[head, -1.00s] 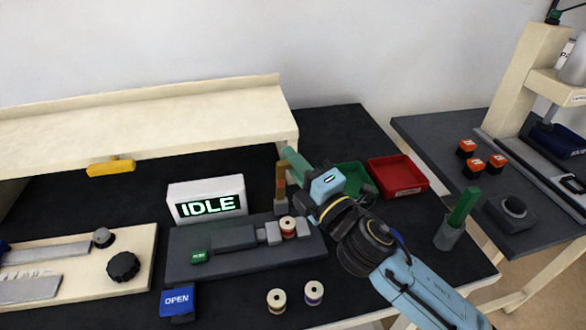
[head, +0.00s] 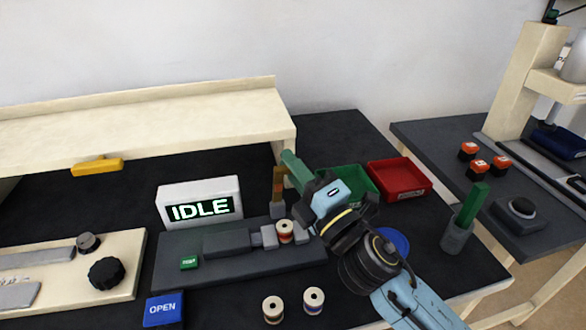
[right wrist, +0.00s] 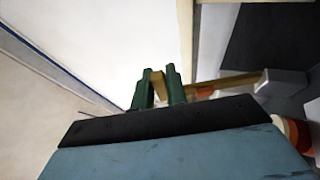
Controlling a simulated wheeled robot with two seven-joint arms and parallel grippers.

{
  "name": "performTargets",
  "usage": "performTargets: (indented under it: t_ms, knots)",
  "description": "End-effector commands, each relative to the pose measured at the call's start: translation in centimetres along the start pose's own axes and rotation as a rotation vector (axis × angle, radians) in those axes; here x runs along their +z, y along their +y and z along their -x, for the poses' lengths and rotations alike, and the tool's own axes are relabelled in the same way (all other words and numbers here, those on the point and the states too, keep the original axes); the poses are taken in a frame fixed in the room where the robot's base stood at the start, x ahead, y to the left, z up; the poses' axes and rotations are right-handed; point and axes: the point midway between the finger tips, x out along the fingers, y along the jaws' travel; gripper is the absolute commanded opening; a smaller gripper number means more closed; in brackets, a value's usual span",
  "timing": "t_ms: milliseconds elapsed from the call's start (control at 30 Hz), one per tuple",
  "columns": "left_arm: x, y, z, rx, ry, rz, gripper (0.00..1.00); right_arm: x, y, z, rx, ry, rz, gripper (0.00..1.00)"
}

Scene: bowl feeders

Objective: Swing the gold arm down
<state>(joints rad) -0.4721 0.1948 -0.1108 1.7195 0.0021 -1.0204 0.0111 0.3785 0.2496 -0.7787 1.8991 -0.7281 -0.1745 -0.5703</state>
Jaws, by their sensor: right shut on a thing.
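The gold arm (head: 278,186) stands roughly upright on a grey block at the right end of the dark grey fixture (head: 200,263). My right gripper (head: 288,163), with green fingers, reaches in from the right at the arm's upper end. In the right wrist view the gold arm (right wrist: 209,83) runs from between the two green fingertips (right wrist: 159,78) to a grey block (right wrist: 282,82). The fingers are shut on it. A spool (head: 286,231) sits in the fixture near the arm's foot. My left gripper is not in view.
A white IDLE display (head: 200,204) stands behind the fixture, below a cream shelf (head: 150,115). Green (head: 352,178) and red (head: 400,182) trays lie behind my right gripper. Two loose spools (head: 273,309) (head: 314,300) stand in front. A blue dish (head: 394,241) lies partly behind my arm.

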Motion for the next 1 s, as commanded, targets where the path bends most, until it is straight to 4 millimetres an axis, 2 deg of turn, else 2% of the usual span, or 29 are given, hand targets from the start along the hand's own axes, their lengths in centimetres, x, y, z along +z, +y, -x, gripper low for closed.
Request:
performTargets:
  t_ms: [333, 367, 500, 833, 1000]
  knots:
    - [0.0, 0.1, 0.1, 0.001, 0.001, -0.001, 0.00, -0.1, 0.0, 0.0, 0.001, 0.001, -0.001, 0.00]
    - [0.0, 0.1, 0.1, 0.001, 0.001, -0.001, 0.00, -0.1, 0.0, 0.0, 0.001, 0.001, -0.001, 0.17]
    - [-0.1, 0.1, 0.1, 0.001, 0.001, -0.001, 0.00, 0.0, 0.0, 0.0, 0.001, 0.001, -0.001, 0.35]
    - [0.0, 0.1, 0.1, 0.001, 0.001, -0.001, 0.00, 0.0, 0.0, 0.2, 0.000, 0.000, -0.001, 0.36]
    - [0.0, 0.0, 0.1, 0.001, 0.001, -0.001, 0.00, 0.0, -0.1, 2.0, -0.003, -0.002, -0.003, 0.36]
